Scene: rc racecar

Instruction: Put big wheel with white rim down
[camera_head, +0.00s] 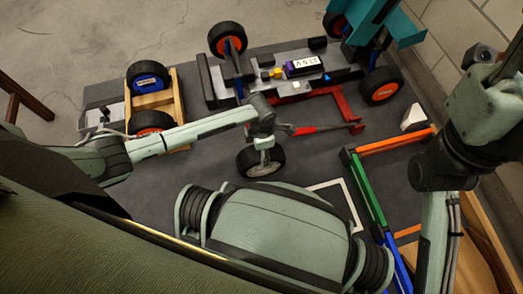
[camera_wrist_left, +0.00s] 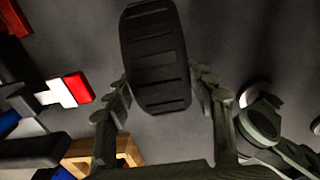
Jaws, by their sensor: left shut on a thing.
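The big wheel with white rim (camera_head: 261,166) is a black tyre with a pale rim, seen in the head view near the middle of the dark mat (camera_head: 215,160). My left gripper (camera_head: 264,148) is shut on it from above. In the left wrist view the ribbed black tread of the wheel (camera_wrist_left: 155,62) is between the two fingers of my left gripper (camera_wrist_left: 166,95). I cannot tell whether the tyre touches the mat. My right arm is at the right of the head view, but its fingers do not show.
A grey racecar chassis (camera_head: 215,88) with orange-rimmed wheels (camera_head: 381,86) stands behind. A wooden crate (camera_head: 177,90) with wheels stands at the left. A red frame (camera_head: 340,100) and coloured bars (camera_head: 368,190) lie to the right. Bare mat surrounds the held wheel.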

